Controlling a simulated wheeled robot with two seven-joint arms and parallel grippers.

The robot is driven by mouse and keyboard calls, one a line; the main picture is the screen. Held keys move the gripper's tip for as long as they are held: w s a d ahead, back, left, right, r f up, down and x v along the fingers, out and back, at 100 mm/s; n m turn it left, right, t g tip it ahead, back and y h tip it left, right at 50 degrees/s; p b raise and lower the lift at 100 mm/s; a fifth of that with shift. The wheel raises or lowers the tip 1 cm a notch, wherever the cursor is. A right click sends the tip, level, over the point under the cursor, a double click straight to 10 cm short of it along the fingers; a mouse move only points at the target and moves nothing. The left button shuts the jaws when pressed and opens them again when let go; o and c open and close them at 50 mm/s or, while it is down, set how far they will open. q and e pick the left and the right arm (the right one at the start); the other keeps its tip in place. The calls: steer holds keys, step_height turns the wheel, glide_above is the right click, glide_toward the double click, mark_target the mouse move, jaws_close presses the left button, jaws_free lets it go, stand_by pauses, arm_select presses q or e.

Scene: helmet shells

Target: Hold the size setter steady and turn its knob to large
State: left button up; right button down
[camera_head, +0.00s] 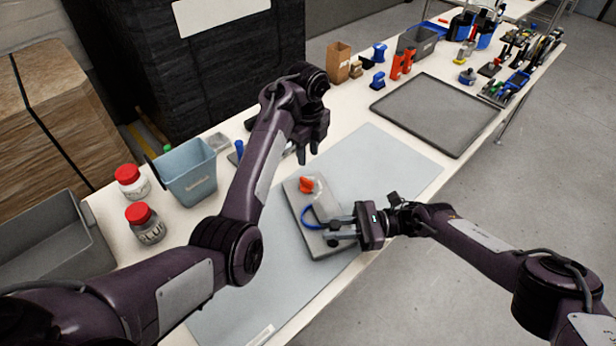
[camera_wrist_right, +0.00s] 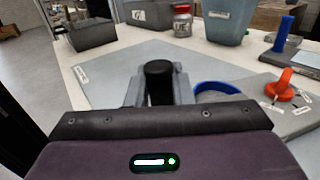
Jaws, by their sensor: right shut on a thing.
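The size setter (camera_head: 318,248) is a grey board lying on the pale mat. Its orange knob (camera_head: 306,185) is at the far end, and a blue band (camera_head: 309,220) curves across its middle. In the right wrist view the knob (camera_wrist_right: 281,86) stands among small white labels, too small to read. My right gripper (camera_head: 332,234) is shut on the setter's black upright grip (camera_wrist_right: 158,80) at the near end. My left gripper (camera_head: 308,156) hangs above and beyond the knob, apart from it, fingers open and empty.
A blue-grey bin (camera_head: 187,172) and two red-lidded jars (camera_head: 145,222) stand to the left. A dark tray (camera_head: 435,113) lies to the right, with several tools and orange and blue parts beyond. The mat (camera_head: 395,165) is clear to the setter's right.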

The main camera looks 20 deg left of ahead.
mark_target(308, 181)
arm_select(q)
step_height(308, 181, down, 10)
steer(key=shift+r, duration=0.1)
stand_by(0.4)
jaws_close()
